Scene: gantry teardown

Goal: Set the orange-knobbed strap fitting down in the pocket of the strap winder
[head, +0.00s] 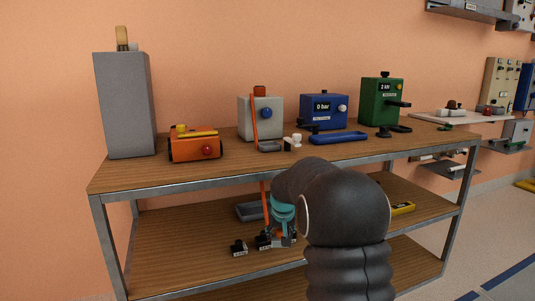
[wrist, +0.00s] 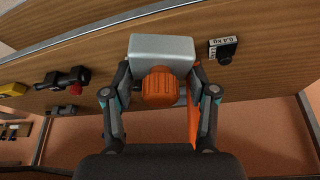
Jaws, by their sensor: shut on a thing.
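My gripper (wrist: 160,76) is shut on the strap fitting, a grey block (wrist: 160,47) with a ribbed orange knob (wrist: 158,88) towards the wrist camera. In the head view my gripper (head: 279,238) is low over the middle shelf, and the fitting is mostly hidden by the fingers. An orange strap (wrist: 194,122) runs beside the right finger. The strap winder looks to be the pale grey box (head: 272,117) on the top shelf, with an orange strap down its front. A low grey part (head: 270,146) lies at its foot; I cannot tell whether this is the pocket.
An orange case (head: 195,146) stands left of the winder, with blue (head: 324,108) and green (head: 380,100) units right. The top shelf's metal edge (head: 180,183) overhangs my gripper.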

